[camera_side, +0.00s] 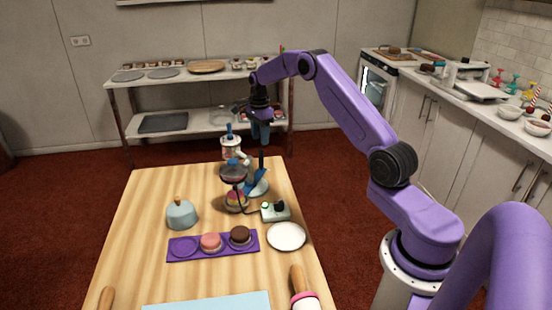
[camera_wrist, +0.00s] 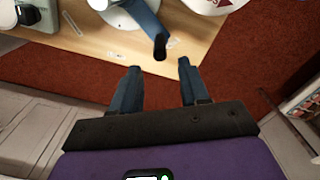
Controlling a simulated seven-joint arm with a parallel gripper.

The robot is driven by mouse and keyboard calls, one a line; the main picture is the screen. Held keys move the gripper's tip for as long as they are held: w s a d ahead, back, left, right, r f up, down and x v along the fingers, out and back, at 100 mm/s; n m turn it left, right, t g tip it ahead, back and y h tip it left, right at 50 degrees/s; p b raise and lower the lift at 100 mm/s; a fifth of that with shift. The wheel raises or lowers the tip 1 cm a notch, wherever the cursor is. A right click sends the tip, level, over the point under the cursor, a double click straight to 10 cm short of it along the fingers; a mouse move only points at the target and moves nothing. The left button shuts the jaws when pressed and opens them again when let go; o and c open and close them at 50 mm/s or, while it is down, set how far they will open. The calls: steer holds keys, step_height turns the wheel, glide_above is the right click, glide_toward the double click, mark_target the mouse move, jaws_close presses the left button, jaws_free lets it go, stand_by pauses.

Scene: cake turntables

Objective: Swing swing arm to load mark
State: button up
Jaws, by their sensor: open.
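The swing arm (camera_wrist: 146,20) is a blue bar with a black upright handle (camera_wrist: 160,46) at its end. It reaches out from a round white base (camera_wrist: 112,4); in the side view the blue bar (camera_side: 255,189) is low beside the machine. Small pale marks (camera_wrist: 172,43) are printed on the wood near the handle, with another (camera_wrist: 117,58) to the left; I cannot read which is the load mark. My gripper (camera_side: 262,139) points down above the handle. In the wrist view its open, empty fingers (camera_wrist: 155,67) are apart, with the handle ahead between their lines.
A small control box (camera_side: 275,211), a white plate (camera_side: 286,237), a purple tray (camera_side: 213,245) with cakes and a pale blue dome (camera_side: 181,214) stand on the wooden table (camera_side: 140,215). The stacked cake stand (camera_side: 233,172) is close left of my gripper. The table's far edge is near.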

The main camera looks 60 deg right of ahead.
mark_target(261, 150)
step_height(261, 150, down, 5)
steer(key=shift+f, duration=0.2)
steer(key=shift+r, duration=0.15)
steer(key=c, duration=0.8)
steer(key=shift+s, duration=0.1)
steer(key=shift+s+d, duration=0.1)
steer(key=shift+s, duration=1.2)
